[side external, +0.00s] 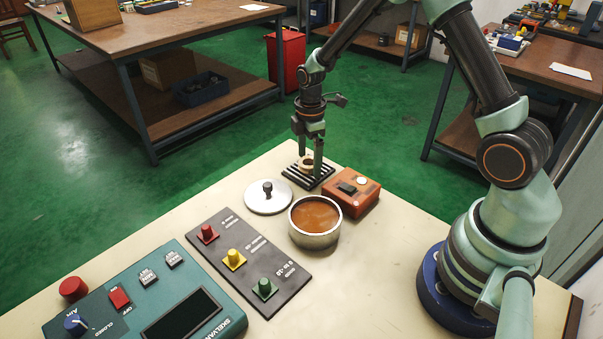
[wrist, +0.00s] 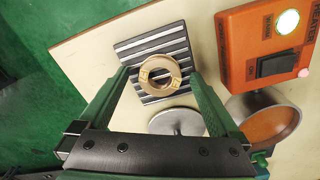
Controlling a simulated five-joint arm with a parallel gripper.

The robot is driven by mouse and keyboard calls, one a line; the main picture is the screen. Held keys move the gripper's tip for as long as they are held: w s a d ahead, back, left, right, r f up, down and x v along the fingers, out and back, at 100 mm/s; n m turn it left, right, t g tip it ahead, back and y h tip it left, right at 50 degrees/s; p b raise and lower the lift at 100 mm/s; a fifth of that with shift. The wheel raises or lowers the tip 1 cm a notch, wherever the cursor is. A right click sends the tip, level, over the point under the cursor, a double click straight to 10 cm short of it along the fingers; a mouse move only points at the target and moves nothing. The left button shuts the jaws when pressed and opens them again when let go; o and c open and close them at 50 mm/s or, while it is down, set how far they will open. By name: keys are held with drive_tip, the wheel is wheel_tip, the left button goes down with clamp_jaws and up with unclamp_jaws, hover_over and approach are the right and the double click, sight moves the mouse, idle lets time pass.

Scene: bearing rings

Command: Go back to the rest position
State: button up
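My gripper (side external: 311,158) points down at the far corner of the table, over a black slotted rack (side external: 292,172). A bronze ring (side external: 306,164) sits on the rack. In the wrist view, the ring (wrist: 147,81) lies flat on the striped rack (wrist: 128,50), and my gripper (wrist: 161,76) has one finger on each side of it. A gap shows between each finger and the ring, so the gripper looks open and holds nothing. The exact height of the fingertips over the rack is hard to tell.
An orange heater box (side external: 364,200) with a lit button stands right of the rack. A round pot of brown liquid (side external: 316,240) and a metal lid (side external: 262,204) lie nearer. A plate with coloured knobs (side external: 225,246) and a teal control panel (side external: 130,320) fill the front left.

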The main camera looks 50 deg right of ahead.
wheel_tip(320, 180, up, 8)
drive_tip(key=shift+f, duration=0.2)
idle(0.9)
drive_tip(key=s+a+r+m+t, duration=0.2)
drive_tip(key=s+a+r+m, duration=0.1)
drive_tip(key=s+r+m, duration=0.3)
drive_tip(key=s+a+r+m+t, duration=0.3)
drive_tip(key=s+r+m, duration=0.4)
drive_tip(key=s+r, duration=0.1)
drive_tip(key=shift+s+r+t, duration=0.3)
drive_tip(key=shift+s+r, duration=0.05)
drive_tip(key=shift+r, duration=0.35)
